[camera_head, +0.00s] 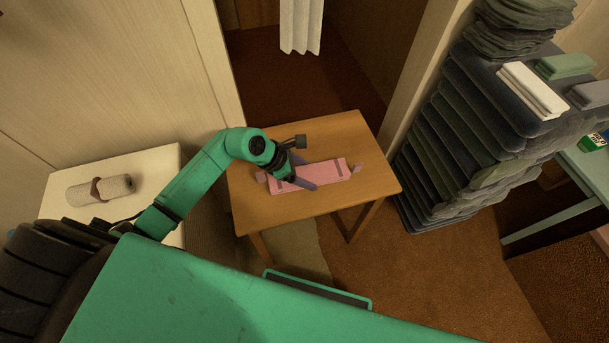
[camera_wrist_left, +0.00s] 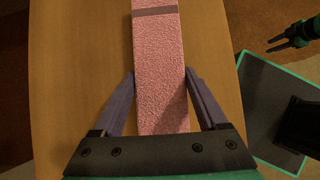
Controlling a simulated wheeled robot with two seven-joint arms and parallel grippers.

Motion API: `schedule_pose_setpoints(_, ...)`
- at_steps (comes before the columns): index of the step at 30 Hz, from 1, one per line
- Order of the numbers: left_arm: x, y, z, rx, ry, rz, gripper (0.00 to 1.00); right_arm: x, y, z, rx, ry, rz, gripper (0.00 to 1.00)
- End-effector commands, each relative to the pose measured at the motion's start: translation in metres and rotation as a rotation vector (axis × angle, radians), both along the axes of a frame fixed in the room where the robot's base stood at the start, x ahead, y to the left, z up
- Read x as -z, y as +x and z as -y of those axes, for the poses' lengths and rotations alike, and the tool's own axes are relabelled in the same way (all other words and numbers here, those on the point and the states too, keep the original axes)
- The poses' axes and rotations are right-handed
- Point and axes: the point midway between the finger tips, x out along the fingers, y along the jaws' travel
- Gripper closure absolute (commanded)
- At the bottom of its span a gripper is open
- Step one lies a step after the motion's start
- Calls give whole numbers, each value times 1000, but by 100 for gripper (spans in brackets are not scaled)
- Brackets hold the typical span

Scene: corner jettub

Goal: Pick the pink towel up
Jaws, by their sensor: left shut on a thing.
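The pink towel (camera_head: 335,170) is a long folded strip with darker bands, lying on the wooden table (camera_head: 345,130). My left gripper (camera_head: 311,175) reaches down over the towel's left part. In the left wrist view the towel (camera_wrist_left: 158,45) runs lengthwise between the two purple fingers of my left gripper (camera_wrist_left: 160,76), which are shut on it. The towel appears to lie on the tabletop. At the upper right of that view is a dark gripper, apparently my right gripper (camera_wrist_left: 285,40), off to the side of the table; its jaw state is unclear.
A white stand with a rolled towel (camera_head: 100,189) is at left. A tall stack of dark folded towels (camera_head: 470,130) stands to the right, with white (camera_head: 530,90) and green folded cloths on it. A white curtain (camera_head: 301,25) hangs behind. Carpet is open at the table's front right.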

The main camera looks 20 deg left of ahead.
Motion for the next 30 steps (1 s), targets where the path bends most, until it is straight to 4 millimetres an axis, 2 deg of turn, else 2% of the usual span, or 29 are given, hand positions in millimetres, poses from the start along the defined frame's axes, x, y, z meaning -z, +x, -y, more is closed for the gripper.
schedule_pose_setpoints(1, 7, -5, -4, 2, 26, -15, 56, -5, 0, 0, 0, 0, 0, 61)
schedule_pose_setpoints(2, 3, -5, -4, 2, 26, -15, 56, -8, 0, 0, 0, 0, 0, 61)
schedule_pose_setpoints(3, -1, -5, -4, 2, 26, -15, 62, -11, 0, 0, 0, -1, -1, 61)
schedule_pose_setpoints(4, -4, -5, -4, 1, 27, -16, 62, -14, -1, 1, 0, -1, -1, 61)
schedule_pose_setpoints(5, -8, -5, -4, 0, 26, -14, 69, -16, -1, 1, 0, -1, -1, 61)
schedule_pose_setpoints(15, -46, -3, -4, -1, 21, -8, 69, -43, 0, 3, 0, -5, 2, 61)
schedule_pose_setpoints(24, -47, -3, -3, 2, 18, -8, 69, -42, 0, 3, 1, -5, 2, 61)
schedule_pose_setpoints(27, -50, -4, 6, 63, 20, -7, 69, -42, 1, 3, -1, -5, 3, 61)
schedule_pose_setpoints(30, -56, -9, 25, 227, 25, -3, 69, -43, 2, 3, -1, -4, 4, 61)
